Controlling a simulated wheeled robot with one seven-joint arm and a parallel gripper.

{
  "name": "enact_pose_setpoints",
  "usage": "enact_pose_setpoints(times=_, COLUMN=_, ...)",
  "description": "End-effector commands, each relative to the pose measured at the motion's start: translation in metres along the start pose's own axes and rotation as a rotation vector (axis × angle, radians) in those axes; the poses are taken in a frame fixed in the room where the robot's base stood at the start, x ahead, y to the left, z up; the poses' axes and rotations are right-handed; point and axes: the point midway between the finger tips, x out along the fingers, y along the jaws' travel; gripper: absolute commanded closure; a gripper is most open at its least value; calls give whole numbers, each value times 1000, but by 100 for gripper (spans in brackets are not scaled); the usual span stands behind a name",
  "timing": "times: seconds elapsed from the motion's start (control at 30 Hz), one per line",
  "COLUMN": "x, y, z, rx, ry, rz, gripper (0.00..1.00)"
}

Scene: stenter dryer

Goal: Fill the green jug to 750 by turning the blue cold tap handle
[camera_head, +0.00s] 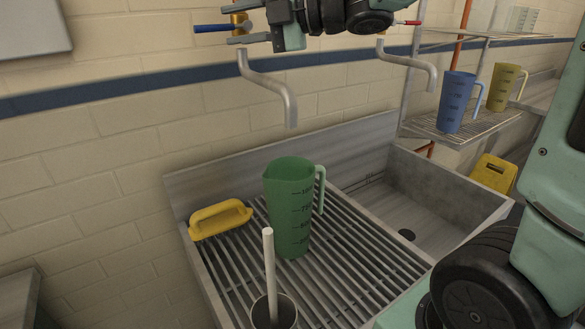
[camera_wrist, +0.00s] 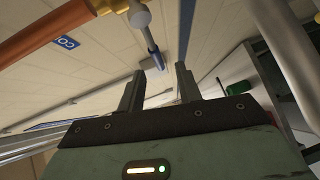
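The green jug (camera_head: 288,215) stands upright on the slatted rack, its handle to the right and dark level marks on its side. No water stream shows below the left grey spout (camera_head: 272,84); the jug's water level cannot be made out. The blue cold tap handle (camera_head: 212,28) sticks out left from a brass fitting above that spout. My gripper (camera_head: 234,25) is at this tap, its fingers beside the handle's right end. In the wrist view the fingers are apart, with the blue handle (camera_wrist: 154,52) ahead between and beyond their tips, apparently not gripped.
A red tap handle (camera_head: 408,22) and second spout (camera_head: 408,64) are to the right. A yellow scrubber (camera_head: 220,219) and a brush holder (camera_head: 273,312) with a tall white handle flank the jug. A blue jug (camera_head: 456,102) and yellow jug (camera_head: 505,87) stand on a wire shelf.

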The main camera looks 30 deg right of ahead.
Motion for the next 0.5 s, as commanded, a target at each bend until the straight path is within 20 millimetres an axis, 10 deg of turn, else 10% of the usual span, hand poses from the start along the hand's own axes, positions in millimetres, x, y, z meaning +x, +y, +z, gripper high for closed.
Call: enact_pose_setpoints(times=0.5, x=-60, y=1, z=0, rx=-1, ry=-2, rz=1, gripper=65)
